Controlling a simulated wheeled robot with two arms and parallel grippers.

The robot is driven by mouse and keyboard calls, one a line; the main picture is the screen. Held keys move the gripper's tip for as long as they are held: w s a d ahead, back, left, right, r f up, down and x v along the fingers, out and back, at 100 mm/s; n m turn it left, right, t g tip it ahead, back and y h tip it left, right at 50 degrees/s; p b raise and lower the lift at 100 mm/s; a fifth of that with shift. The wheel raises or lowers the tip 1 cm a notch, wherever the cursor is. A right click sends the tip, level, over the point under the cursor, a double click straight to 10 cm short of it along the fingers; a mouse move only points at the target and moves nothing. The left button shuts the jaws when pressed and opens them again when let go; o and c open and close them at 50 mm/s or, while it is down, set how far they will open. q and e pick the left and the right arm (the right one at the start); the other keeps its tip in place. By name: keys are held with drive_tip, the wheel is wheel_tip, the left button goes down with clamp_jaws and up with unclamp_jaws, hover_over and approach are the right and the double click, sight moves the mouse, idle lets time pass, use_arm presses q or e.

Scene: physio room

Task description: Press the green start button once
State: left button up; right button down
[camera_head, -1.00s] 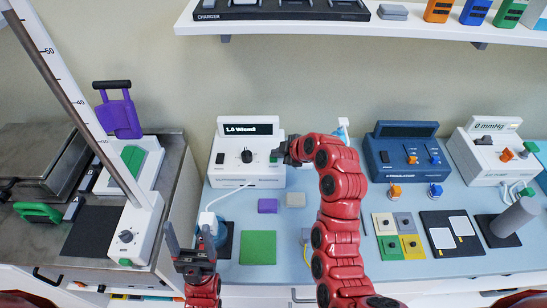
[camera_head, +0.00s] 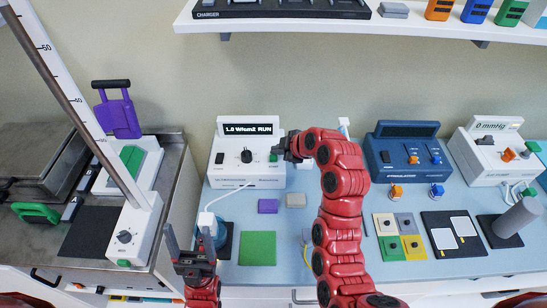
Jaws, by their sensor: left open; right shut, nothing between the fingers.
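A white device (camera_head: 227,172) stands at the back of the blue-topped table, with a black dial (camera_head: 246,156) and a lit display (camera_head: 248,129) that reads about "1.0 W/cm2 RUN". The green start button (camera_head: 273,157) shows at the right of its front, partly hidden by my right gripper. My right gripper (camera_head: 281,154) is shut, with its tip at the button; I cannot tell whether it touches. My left gripper (camera_head: 190,240) is open and empty, pointing up at the table's front left.
A green pad (camera_head: 258,248), a purple block (camera_head: 268,206) and a grey block (camera_head: 296,200) lie in front of the device. A blue device (camera_head: 403,172) stands to the right. A shelf (camera_head: 300,27) hangs above.

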sight(277, 159)
drive_tip(key=shift+r, duration=0.1)
drive_tip(key=shift+r, duration=2.45)
